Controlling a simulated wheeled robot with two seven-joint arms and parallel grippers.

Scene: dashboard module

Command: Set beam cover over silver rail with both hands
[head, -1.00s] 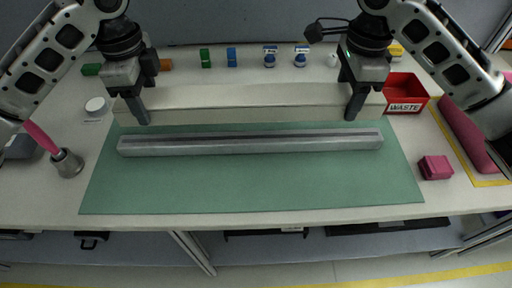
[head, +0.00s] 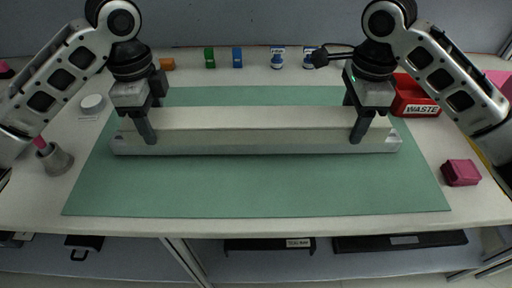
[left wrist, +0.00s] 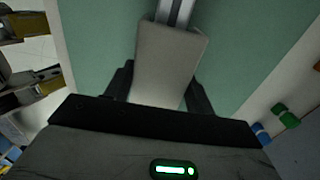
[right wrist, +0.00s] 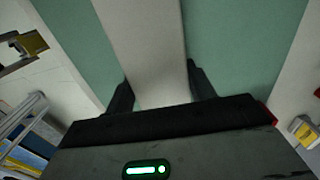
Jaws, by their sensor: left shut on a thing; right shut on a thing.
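The beam cover (head: 250,130) is a long off-white bar. It lies lengthwise along the silver rail (head: 122,146), at or just above it; I cannot tell whether it is fully seated. The rail's ends show past both cover ends, and a grooved rail end (left wrist: 174,12) shows in the left wrist view. My left gripper (head: 148,128) is shut on the cover near its left end. My right gripper (head: 360,126) is shut on it near its right end. The right wrist view shows the cover (right wrist: 148,45) between the fingers.
A green mat (head: 250,190) lies under the rail, clear at the front. A red waste bin (head: 414,98) and a magenta block (head: 461,172) stand at right. A grey cup (head: 56,160) stands at left. Small green and blue blocks and bottles line the back.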

